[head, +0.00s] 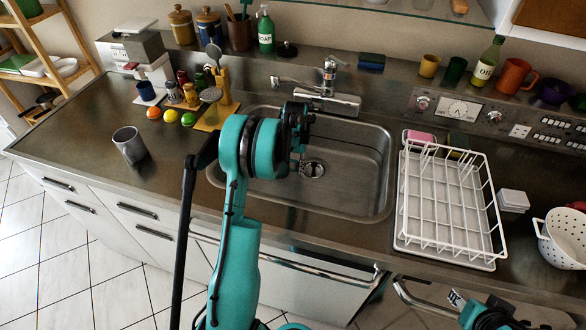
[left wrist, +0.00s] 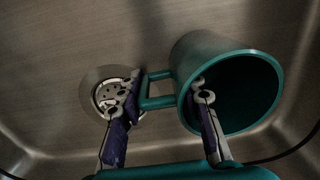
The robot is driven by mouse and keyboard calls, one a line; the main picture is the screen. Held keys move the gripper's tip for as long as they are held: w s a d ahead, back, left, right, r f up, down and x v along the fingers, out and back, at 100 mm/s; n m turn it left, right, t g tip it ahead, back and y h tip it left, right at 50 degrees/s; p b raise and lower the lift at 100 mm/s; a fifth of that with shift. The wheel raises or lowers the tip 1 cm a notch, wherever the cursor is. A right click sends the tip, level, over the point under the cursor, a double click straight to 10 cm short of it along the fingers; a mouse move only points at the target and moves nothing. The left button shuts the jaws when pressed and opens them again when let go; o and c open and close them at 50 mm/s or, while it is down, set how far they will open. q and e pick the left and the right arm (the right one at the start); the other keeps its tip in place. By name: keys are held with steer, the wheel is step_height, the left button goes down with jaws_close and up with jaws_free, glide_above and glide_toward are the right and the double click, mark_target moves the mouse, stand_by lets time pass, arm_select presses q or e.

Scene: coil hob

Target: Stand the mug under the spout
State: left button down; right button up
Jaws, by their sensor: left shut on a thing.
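In the left wrist view a teal mug (left wrist: 235,75) lies tilted, its open mouth facing the lower right and its handle (left wrist: 157,90) to the left. My left gripper (left wrist: 168,92) is shut on the mug at its handle side, over the steel basin.
The sink (head: 350,165) has a round drain (head: 313,169). A white dish rack (head: 450,205) stands right of it. A grey mug (head: 130,145) stands on the left counter, with fruit (head: 171,116) and jars nearby. A colander (head: 563,238) is at far right. The front left counter is clear.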

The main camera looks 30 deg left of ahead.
arm_select(q)
steer(key=shift+r, duration=0.1)
steer(key=shift+f, duration=0.2)
steer(key=c, duration=1)
jaws_free()
steer(key=shift+c, duration=0.2)
steer(key=shift+r, duration=0.15)
